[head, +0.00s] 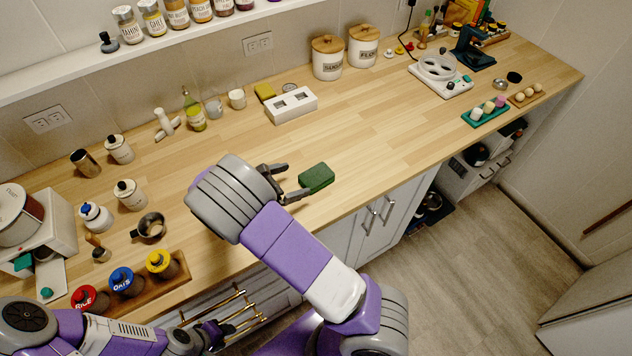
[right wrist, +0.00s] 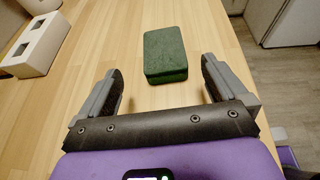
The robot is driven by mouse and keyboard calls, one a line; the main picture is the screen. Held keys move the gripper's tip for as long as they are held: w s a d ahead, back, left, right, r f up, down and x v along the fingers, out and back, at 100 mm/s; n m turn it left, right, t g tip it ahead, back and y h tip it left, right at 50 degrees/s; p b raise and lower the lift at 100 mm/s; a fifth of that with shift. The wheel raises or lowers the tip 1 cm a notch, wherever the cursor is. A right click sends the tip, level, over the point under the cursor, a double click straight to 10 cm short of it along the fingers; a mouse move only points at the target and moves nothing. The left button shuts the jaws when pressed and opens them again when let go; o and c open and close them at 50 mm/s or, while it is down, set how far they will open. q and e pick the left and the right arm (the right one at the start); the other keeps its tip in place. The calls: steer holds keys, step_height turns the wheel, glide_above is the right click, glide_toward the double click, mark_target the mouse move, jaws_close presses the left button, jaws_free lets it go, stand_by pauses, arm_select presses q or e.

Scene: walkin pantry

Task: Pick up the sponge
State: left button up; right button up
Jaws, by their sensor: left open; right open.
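A dark green block, the sponge (head: 316,178), lies flat on the wooden counter near its front edge. In the right wrist view the sponge (right wrist: 165,55) lies straight ahead, just beyond and between the two fingertips. My right gripper (head: 296,182) is open and empty, low over the counter, with its fingers pointing at the sponge's left side; it also shows in the right wrist view (right wrist: 160,82). A small gap separates the fingers from the sponge. My left gripper (head: 212,335) is at the bottom, in front of the cabinets, open and apart from the sponge.
A white holder with square openings (head: 292,105) stands behind the sponge, beside a yellow block (head: 264,91). A hot plate (head: 440,75) and a teal tray (head: 485,113) are to the right. Colored-lid jars (head: 122,281) stand front left. Counter right of the sponge is clear.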

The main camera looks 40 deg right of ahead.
mark_target(315, 176)
steer(key=b+x, duration=0.1)
steer(key=x, duration=0.6)
steer(key=shift+s+f, duration=0.2)
steer(key=shift+c, duration=0.5)
steer(key=c, duration=1)
